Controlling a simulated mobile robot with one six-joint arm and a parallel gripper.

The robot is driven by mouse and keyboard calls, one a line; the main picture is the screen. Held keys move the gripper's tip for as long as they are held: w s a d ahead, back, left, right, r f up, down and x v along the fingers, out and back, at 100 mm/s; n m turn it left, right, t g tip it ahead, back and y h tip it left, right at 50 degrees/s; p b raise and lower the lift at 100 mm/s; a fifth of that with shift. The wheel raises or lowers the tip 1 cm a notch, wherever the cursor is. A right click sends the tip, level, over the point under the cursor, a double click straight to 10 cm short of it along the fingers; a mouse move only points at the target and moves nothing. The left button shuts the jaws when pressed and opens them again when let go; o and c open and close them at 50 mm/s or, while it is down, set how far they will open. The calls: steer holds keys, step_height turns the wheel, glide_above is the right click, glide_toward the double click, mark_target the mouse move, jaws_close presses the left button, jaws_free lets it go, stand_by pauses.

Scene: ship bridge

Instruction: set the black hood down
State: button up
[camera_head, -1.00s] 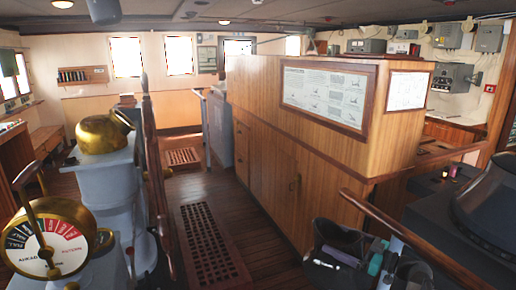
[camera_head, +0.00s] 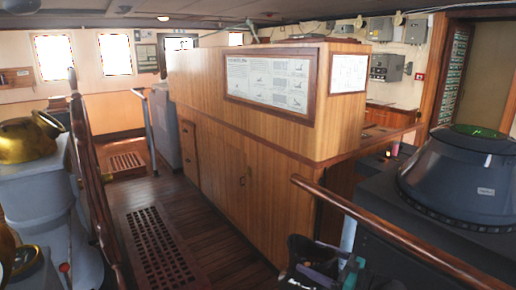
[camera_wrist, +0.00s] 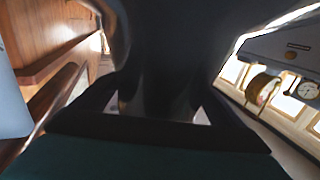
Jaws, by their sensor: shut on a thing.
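The black hood (camera_wrist: 160,40) is a large dark shape filling the upper middle of the wrist view, close to the camera. My gripper (camera_wrist: 158,110) is shut on it; the finger edges are hard to tell from the dark hood. The hood's far end is cut off by the frame. A dark cone-shaped console unit (camera_head: 458,185) with a green round top stands at the right, on a black console (camera_head: 385,185).
A wooden rail (camera_head: 380,228) crosses in front of the black console. A wooden cabinet (camera_head: 215,150) with framed charts fills the middle. A brass-topped grey pedestal (camera_head: 35,190) stands at the left. Wooden floor with a grating (camera_head: 155,245) runs between them.

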steer(key=shift+a, duration=0.2)
steer(key=shift+w+a, duration=0.1)
steer(key=shift+a, duration=0.6)
